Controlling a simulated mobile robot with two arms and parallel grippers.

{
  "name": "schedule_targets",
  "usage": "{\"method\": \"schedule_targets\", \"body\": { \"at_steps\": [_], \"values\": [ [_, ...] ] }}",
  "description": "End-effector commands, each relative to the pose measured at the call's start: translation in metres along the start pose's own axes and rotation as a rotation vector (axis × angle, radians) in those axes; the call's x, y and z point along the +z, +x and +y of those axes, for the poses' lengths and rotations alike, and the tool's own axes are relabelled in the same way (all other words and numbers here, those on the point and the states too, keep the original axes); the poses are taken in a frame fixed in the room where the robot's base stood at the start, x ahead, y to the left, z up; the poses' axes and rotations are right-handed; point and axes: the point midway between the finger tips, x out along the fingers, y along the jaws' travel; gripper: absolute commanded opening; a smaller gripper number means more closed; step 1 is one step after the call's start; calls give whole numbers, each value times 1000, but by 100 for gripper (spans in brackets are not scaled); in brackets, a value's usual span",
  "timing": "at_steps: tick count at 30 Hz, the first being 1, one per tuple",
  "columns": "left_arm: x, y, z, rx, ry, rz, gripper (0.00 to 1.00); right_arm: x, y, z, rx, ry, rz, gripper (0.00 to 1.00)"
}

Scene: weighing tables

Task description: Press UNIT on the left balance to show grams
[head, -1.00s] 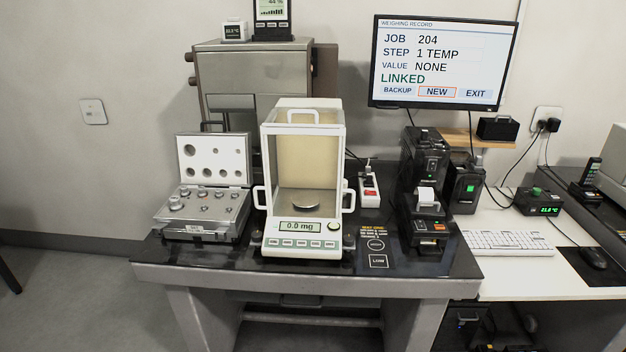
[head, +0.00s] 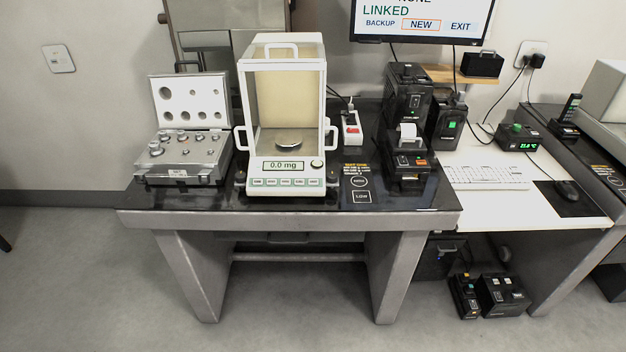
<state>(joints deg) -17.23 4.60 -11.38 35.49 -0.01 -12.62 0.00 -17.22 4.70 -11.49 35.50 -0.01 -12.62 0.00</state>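The balance (head: 285,180) stands on the dark-topped weighing table, with a glass draft shield and a round pan (head: 289,142) inside. Its display (head: 284,166) reads 0.0 mg. A row of several small buttons (head: 286,182) runs along its front below the display; their labels are too small to read. A round knob or button (head: 317,164) sits right of the display. The pan looks empty. Neither of my grippers is in the head view.
An open case of weights (head: 184,150) stands left of the balance. A monitor (head: 420,18) hangs behind. The floor (head: 290,300) before the table is clear.

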Motion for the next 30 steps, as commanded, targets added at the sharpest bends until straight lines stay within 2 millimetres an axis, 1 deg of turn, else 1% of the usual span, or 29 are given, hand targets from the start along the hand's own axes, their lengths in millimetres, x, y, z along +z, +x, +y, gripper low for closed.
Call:
{"method": "schedule_targets", "body": {
  "at_steps": [10, 11, 12, 14, 30],
  "values": [
    [-1, 0, 0, 0, 0, 1, 36, 0, 0, 0, 1, 1, 0, 36],
    [-1, 0, 0, 0, 1, 1, 28, 0, 0, 0, 1, 1, 0, 36],
    [-1, 0, 0, 0, 1, 2, 17, 0, 0, 0, 0, 2, 0, 36],
    [-1, 0, 0, 0, 1, 2, 0, 0, 0, 0, 0, 2, 0, 36],
    [-1, 0, 0, 1, 2, 2, 0, -1, 0, -2, -3, 3, 1, 36]
  ]
}}
